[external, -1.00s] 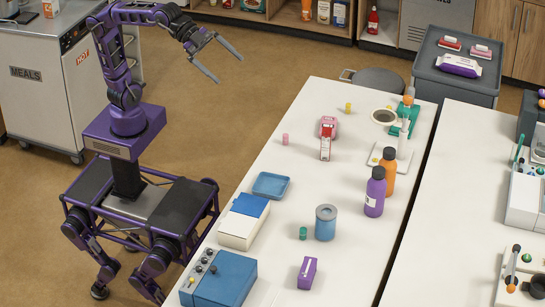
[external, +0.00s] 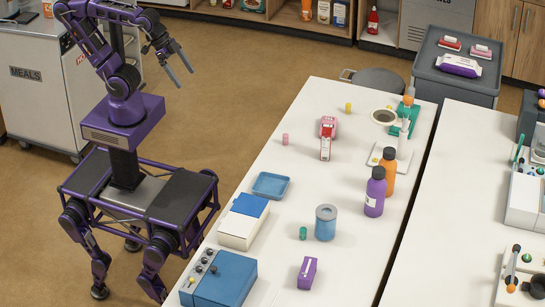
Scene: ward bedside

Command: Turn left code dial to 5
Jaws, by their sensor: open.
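A blue box (external: 228,283) stands at the near left corner of the white table. Several small knobs sit on its grey panel (external: 203,262), along its left side. Which of them is the left code dial, and any numbers, are too small to tell. My gripper (external: 181,79) is open and empty. It is raised over the floor, left of the table and well away from the blue box.
On the white table (external: 270,227) are a white-and-blue box (external: 243,222), a blue tray (external: 271,185), a blue can (external: 325,223), a purple carton (external: 307,273) and bottles (external: 374,193). A meals cart (external: 40,95) stands behind me. Floor between gripper and table is clear.

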